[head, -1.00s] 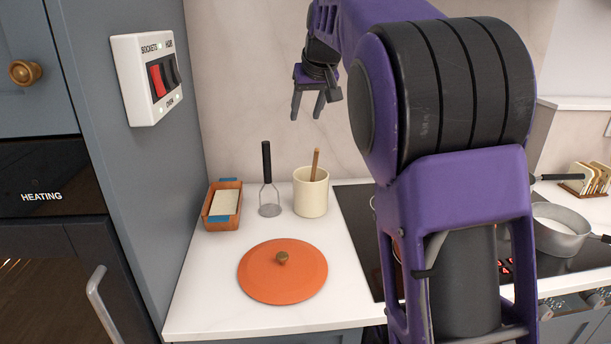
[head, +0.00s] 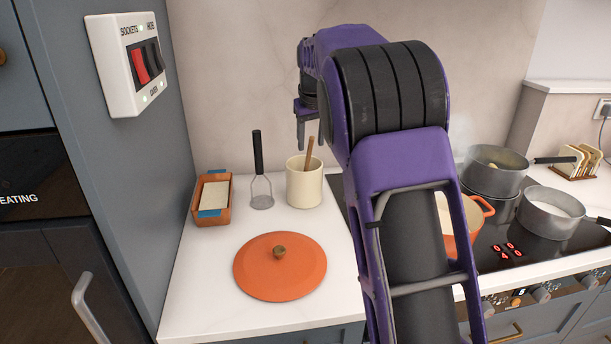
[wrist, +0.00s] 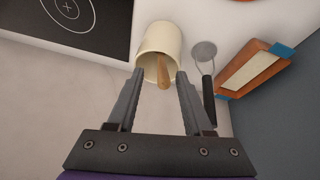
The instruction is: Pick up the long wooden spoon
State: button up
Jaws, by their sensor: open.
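The long wooden spoon (head: 309,152) stands in a cream crock (head: 304,187) on the white counter, its handle sticking up and leaning slightly; its lower part is hidden inside the crock. My gripper (head: 308,143) is above the crock with its jaws pointing down. In the wrist view, the open gripper (wrist: 158,78) has the spoon handle (wrist: 163,72) between its two fingers, apart from both. The crock (wrist: 158,42) lies just past the fingertips in that view.
A masher (head: 259,170) stands left of the crock, beside a terracotta dish (head: 226,212). An orange lid (head: 280,267) lies in front. Pans, including a grey saucepan (head: 549,215) and an orange pot (head: 478,212), stand on the hob at right. A switch panel (head: 122,65) is on the left cabinet.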

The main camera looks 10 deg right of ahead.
aim_at(309, 159)
jog(key=shift+x, duration=3.15)
jog(key=shift+a, duration=0.15)
jog(key=shift+c, duration=0.3)
grip_shut()
